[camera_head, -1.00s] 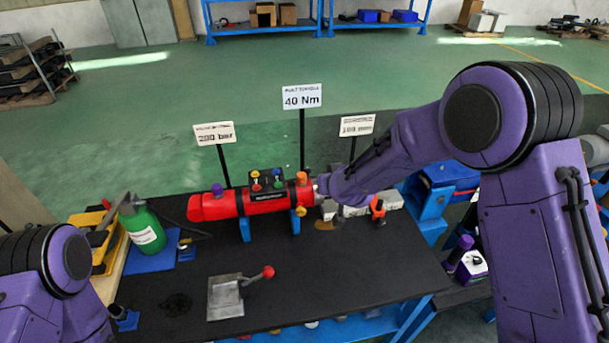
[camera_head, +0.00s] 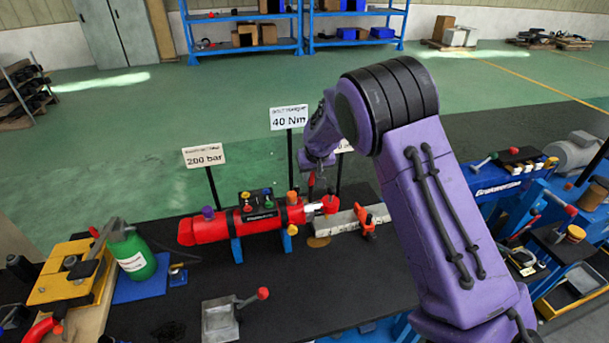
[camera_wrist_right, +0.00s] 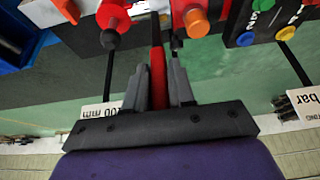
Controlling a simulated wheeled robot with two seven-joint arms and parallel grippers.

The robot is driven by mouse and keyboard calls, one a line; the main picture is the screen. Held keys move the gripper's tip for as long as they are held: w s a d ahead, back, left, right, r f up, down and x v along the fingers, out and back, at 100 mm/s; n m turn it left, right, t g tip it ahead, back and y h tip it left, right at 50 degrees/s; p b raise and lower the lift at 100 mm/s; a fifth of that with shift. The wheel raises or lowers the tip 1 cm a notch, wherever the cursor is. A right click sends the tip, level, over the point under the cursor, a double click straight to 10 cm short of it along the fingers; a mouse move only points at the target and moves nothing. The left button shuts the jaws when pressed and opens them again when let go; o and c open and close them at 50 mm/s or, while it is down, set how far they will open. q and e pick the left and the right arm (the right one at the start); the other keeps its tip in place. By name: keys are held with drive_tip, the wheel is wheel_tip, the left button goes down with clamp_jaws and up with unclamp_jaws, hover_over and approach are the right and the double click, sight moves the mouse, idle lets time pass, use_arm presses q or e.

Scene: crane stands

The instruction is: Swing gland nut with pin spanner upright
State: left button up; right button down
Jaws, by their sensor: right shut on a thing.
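The red cylinder (camera_head: 215,231) lies level on blue supports on the black bench. Its gland end and bright rod (camera_head: 313,208) face right, toward a red rod end (camera_head: 330,203). My right gripper (camera_head: 314,168) is above this end, pointing down. In the right wrist view my right gripper (camera_wrist_right: 161,80) is shut on a red bar (camera_wrist_right: 157,55), which looks like the pin spanner's handle. The bar runs from between the fingers toward the cylinder's end, beside the orange knob (camera_wrist_right: 196,22). The spanner's contact with the gland nut is too small to tell. My left gripper is out of view.
Signs on thin posts stand behind the cylinder, including the 200 bar sign (camera_head: 204,155) and the 40 Nm sign (camera_head: 289,117). A green bottle (camera_head: 133,252) stands left.

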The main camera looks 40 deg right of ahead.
drive_tip(key=c, duration=1)
unclamp_jaws()
drive_tip(key=shift+s, duration=0.1)
drive_tip(key=shift+c, duration=0.2)
drive_tip(key=shift+s+r, duration=0.1)
drive_tip(key=shift+r, duration=0.2)
drive_tip(key=b+v, duration=0.3)
drive_tip(key=v, duration=0.7)
drive_tip(key=shift+s+f, duration=0.1)
